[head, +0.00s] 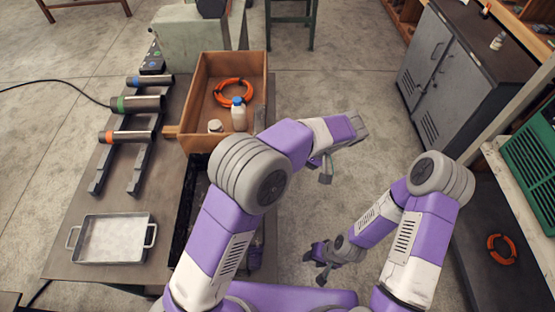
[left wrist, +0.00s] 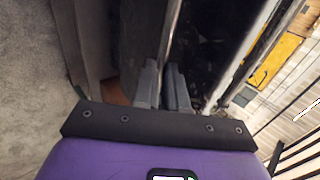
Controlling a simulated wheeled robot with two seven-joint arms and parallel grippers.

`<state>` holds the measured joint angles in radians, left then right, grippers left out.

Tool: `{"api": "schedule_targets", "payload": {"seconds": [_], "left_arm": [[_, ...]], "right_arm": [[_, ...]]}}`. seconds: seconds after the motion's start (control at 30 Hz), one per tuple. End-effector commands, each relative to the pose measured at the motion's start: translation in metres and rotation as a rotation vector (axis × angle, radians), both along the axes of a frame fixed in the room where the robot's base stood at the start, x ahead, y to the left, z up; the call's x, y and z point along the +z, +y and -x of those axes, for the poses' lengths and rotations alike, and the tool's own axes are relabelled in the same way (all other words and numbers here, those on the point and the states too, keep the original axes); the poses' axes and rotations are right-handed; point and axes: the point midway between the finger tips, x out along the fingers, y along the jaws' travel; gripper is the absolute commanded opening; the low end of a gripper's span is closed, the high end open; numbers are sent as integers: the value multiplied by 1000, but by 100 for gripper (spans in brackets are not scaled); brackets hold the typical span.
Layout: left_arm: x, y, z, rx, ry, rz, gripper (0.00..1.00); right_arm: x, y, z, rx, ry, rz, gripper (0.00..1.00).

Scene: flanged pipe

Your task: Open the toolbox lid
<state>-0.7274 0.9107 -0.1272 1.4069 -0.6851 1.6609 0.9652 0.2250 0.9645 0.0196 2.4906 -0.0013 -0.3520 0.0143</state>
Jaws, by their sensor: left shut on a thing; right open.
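A dark, box-like thing (head: 187,212) lies along the right side of the workbench in the head view, largely covered by my left arm. It may be the toolbox, but I cannot make out its lid there. My left gripper (left wrist: 161,70) is shut on a thin, pale metal edge (left wrist: 172,32) in the left wrist view. I cannot tell whether that edge belongs to the lid. Dark, cluttered surfaces lie beside the fingers. My right gripper (head: 315,268) is open and empty, low above the floor right of the workbench.
A wooden box (head: 190,95) on the bench holds an orange ring (head: 233,92) and a white bottle (head: 238,115). Pipes (head: 138,104) lie on a rack, with a metal tray (head: 113,238) nearer. A grey cabinet (head: 430,62) and green crate (head: 535,150) stand right.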

Motion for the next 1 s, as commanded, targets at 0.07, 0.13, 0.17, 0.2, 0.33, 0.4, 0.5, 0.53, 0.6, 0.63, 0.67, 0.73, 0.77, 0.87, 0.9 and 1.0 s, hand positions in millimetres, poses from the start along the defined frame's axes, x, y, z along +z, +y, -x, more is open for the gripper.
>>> {"api": "schedule_targets", "payload": {"seconds": [0.07,0.13,0.17,0.2,0.33,0.4,0.5,0.53,0.6,0.63,0.67,0.73,0.77,0.87,0.9,1.0], "left_arm": [[-11,-1,1,13,14,-8,0],[-14,-4,1,16,16,-8,0],[-15,-5,1,16,16,-8,0],[-16,-6,0,17,16,-9,0],[-17,-9,0,18,15,-9,0],[-18,-10,0,18,15,-8,0],[-18,-10,0,18,15,-8,0],[-18,-10,0,18,15,-8,0],[-18,-10,0,17,16,-7,0],[-18,-10,0,17,16,-7,0],[-18,-10,0,17,16,-7,0],[-18,-10,0,17,16,-7,0],[-18,-11,0,17,15,-8,17],[-17,-11,0,15,14,-8,32],[-16,-11,-1,15,13,-7,38],[-15,-12,-1,13,11,-6,38]], "right_arm": [[-1,0,0,0,0,0,43],[0,0,0,0,0,0,43],[0,0,0,0,0,0,43],[0,0,0,0,0,0,43],[0,0,0,0,0,0,43],[0,0,0,0,0,0,43],[0,0,0,0,0,0,43],[0,0,0,0,0,0,43],[0,0,0,0,0,0,43],[0,0,0,0,0,0,43],[0,0,0,0,0,0,43],[0,0,0,0,0,0,43],[0,0,0,0,0,0,43],[0,0,0,0,0,0,43],[0,0,0,0,0,0,43],[0,0,0,0,0,0,43]]}}
